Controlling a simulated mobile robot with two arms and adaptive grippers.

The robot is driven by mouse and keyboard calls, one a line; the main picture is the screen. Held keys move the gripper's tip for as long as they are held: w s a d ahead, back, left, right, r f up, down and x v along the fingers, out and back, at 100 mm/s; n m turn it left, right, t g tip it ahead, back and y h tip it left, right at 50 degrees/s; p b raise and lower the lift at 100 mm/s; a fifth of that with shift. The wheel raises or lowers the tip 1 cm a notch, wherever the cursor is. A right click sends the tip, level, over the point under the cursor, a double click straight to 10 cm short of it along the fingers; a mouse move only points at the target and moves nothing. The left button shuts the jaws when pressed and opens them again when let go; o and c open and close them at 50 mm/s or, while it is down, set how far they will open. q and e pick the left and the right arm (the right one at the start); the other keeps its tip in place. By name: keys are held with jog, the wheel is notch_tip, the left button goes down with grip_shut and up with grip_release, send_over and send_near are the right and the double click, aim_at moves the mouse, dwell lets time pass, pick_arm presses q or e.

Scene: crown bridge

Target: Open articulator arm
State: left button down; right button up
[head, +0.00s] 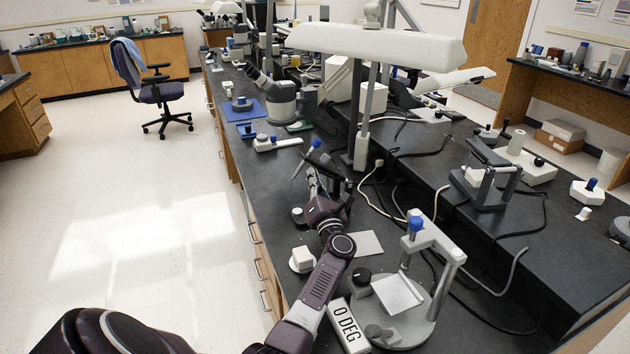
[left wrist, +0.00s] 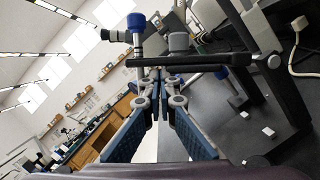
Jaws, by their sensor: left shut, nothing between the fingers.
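The articulator (head: 326,160) stands on the dark bench in the middle of the head view, partly hidden by my left gripper (head: 317,182). An upright pin with a blue sleeve (left wrist: 136,22) rises behind the bar. A grey frame (left wrist: 268,62) stands to the right. My left gripper, also in the left wrist view (left wrist: 160,74), is shut and empty, close to the bar; I cannot tell whether it touches. My right gripper is not in view.
A white-framed device with a blue knob (head: 416,224) and a "0 DEG" block (head: 348,326) stand near my left forearm. A lamp (head: 376,45) overhangs the bench. A grey-framed device (head: 487,176) sits on the raised shelf at right. Cables cross the bench.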

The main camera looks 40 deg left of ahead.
pick_arm(q)
jog(key=shift+r, duration=0.15)
jog(key=shift+w+d+r+m+p, duration=0.15)
jog(key=shift+w+r+m+p, duration=0.1)
jog(key=shift+r+m+p, duration=0.4)
jog(key=shift+w+d+r+m+p, duration=0.1)
jog(key=shift+w+r+m+p, duration=0.15)
jog(key=shift+p, duration=0.55)
jog(key=w+d+r+m+h+p, duration=0.2)
jog(key=w+r+m+p, duration=0.2)
jog(key=m+p, duration=0.3)
jog(key=shift+w+d+r+m+p, duration=0.15)
jog(key=shift+w+d+m+p, duration=0.2)
jog(key=shift+w+p, duration=0.4)
jog(key=shift+s+h, duration=0.15)
jog(key=shift+h, duration=0.15)
jog(key=shift+d, duration=0.15)
